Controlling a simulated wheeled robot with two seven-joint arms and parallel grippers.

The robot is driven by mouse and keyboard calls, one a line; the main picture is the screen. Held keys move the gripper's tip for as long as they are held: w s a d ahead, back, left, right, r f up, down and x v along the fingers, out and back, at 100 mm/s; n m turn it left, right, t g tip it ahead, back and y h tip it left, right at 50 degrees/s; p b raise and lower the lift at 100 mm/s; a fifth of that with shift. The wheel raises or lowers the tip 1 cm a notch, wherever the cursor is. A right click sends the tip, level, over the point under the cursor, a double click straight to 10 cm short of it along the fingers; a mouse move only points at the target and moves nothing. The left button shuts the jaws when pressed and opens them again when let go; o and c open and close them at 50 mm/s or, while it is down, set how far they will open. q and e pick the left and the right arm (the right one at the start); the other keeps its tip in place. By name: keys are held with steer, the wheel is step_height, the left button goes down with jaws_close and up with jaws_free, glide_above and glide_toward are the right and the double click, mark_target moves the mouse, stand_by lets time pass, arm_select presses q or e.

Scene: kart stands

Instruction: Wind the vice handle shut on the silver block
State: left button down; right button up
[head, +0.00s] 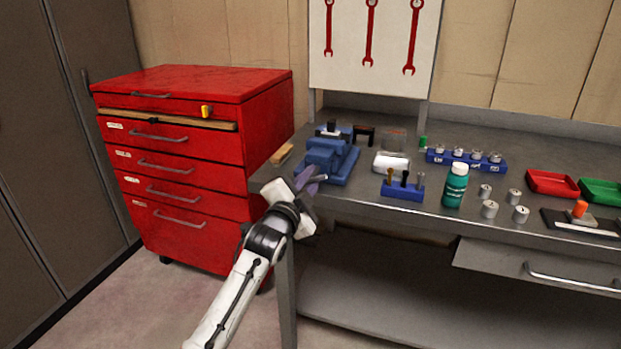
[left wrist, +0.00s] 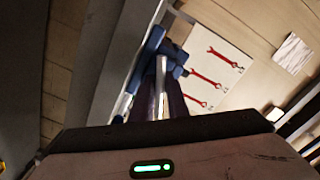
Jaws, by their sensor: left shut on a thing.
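The blue vice (head: 326,155) stands at the left end of the grey workbench; it also shows in the left wrist view (left wrist: 152,45). My left gripper (head: 310,181) is at the vice's near side, at the bench's front edge. Its fingers (left wrist: 161,98) are shut on the vice handle, a silver bar (left wrist: 161,72) running between them in the left wrist view. A dark upright piece with a pale strip (head: 331,129) shows at the vice's far end. I cannot tell whether it is the silver block or how tightly the jaws sit. My right gripper is out of view.
Right of the vice are a blue tool holder (head: 402,190), a green bottle (head: 455,187), several metal cylinders, and red (head: 552,183) and green (head: 600,191) trays.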

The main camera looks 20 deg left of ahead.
arm_select(q)
steer(key=n+p, duration=0.1)
steer(key=n, duration=0.1)
steer(key=shift+r+n, duration=0.1)
steer(key=shift+n, duration=0.2)
steer(key=n+p, duration=0.1)
steer(key=n, duration=0.1)
steer(key=shift+n+p, duration=0.3)
steer(key=shift+p, duration=0.1)
steer(key=n+p, duration=0.1)
steer(key=n, duration=0.1)
steer(key=shift+n, duration=0.4)
steer(key=n+p, duration=0.1)
steer(key=n, duration=0.1)
steer(key=shift+n, duration=0.4)
steer(key=n, duration=0.2)
steer(key=shift+n+p, duration=0.3)
steer(key=shift+p, duration=0.1)
steer(key=n, duration=0.5)
steer(key=shift+n+p, duration=0.3)
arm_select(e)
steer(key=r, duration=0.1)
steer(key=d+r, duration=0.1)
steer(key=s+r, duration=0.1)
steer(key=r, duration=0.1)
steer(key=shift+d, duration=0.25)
